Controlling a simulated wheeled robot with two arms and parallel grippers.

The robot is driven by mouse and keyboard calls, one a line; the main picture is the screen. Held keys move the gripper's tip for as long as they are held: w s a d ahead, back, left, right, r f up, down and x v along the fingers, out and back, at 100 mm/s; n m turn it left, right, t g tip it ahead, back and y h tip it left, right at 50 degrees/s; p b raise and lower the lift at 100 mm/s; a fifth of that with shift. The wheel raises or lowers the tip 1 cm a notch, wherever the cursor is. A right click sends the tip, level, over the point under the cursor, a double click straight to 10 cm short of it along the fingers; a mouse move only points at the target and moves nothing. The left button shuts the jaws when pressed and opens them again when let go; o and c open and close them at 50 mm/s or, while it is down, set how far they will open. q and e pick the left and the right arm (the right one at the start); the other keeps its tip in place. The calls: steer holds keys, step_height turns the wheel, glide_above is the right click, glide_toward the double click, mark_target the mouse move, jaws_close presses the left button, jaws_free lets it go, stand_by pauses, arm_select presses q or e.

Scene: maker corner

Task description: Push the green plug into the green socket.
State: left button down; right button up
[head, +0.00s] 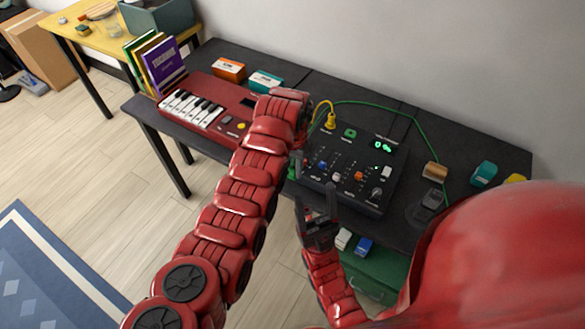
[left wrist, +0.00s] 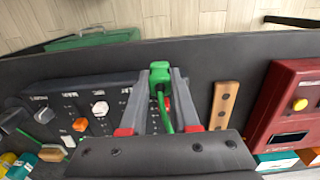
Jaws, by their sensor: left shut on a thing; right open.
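In the left wrist view my left gripper (left wrist: 160,88) is shut on the green plug (left wrist: 160,76), with a green cable (left wrist: 165,115) running back between the fingers. The plug is beside the black mixer panel, on the side towards the red keyboard. In the head view my left gripper (head: 297,160) is mostly hidden behind my wrist. A green socket (head: 350,133) shows at the back of the mixer (head: 345,205), right of a yellow plug (head: 331,121). The held plug is apart from this socket. My right gripper (head: 318,212) is open and empty in front of the mixer.
The red keyboard (head: 190,115) stands left of the mixer on the dark table (head: 160,122). A wooden strip (left wrist: 222,106) lies between them. The green cable (head: 390,107) arcs behind the mixer. Small boxes and blocks stand at the back and right. Books (head: 165,62) stand at the left end.

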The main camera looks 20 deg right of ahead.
arm_select(q)
steer(key=shift+w, duration=0.1)
steer(key=w+a+r+n, duration=0.2)
steer(key=w+a+r, duration=0.2)
steer(key=a, duration=0.4)
steer(key=w+a+r+n, duration=0.3)
steer(key=w+a+r, duration=0.15)
steer(key=a, duration=0.45)
steer(key=w+a+r+n, duration=0.2)
steer(key=w+a+r, duration=0.25)
steer(key=a, duration=0.35)
steer(key=s+a+r+n, duration=0.1)
steer(key=a+r, duration=0.1)
steer(key=a, duration=0.4)
steer(key=s+a+r+n, duration=0.1)
steer(key=a+r+n, duration=0.1)
steer(key=a, duration=0.4)
steer(key=shift+s+r, duration=0.15)
steer(key=shift+s, duration=0.1)
